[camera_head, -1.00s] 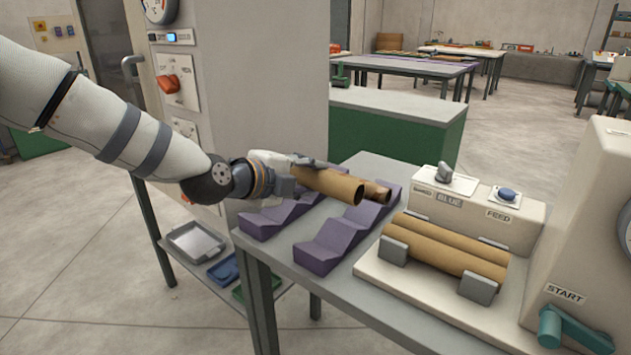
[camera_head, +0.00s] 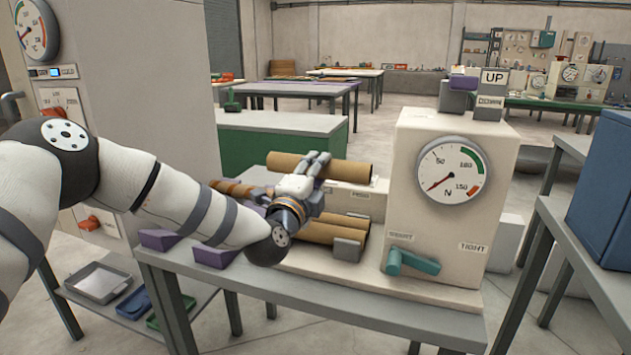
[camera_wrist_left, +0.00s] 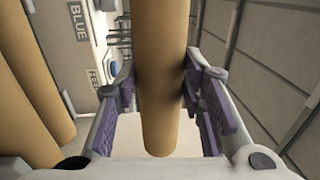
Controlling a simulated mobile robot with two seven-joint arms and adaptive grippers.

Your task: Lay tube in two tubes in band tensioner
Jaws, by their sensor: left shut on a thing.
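My left gripper (camera_head: 314,168) is shut on a brown cardboard tube (camera_head: 346,170) and holds it above the band tensioner (camera_head: 415,155). The held tube (camera_wrist_left: 160,75) runs between the purple-padded fingers in the left wrist view. Two more brown tubes (camera_head: 325,232) lie side by side in the tensioner's grey holders, partly hidden by my gripper. They also show at the left of the left wrist view (camera_wrist_left: 28,95), apart from the held tube. My right gripper is not in view.
Another brown tube (camera_head: 232,188) lies at the purple cradles (camera_head: 215,254), partly behind my arm. The tensioner has a dial (camera_head: 450,170) and a green lever (camera_head: 411,262). A blue box (camera_head: 605,190) stands at right.

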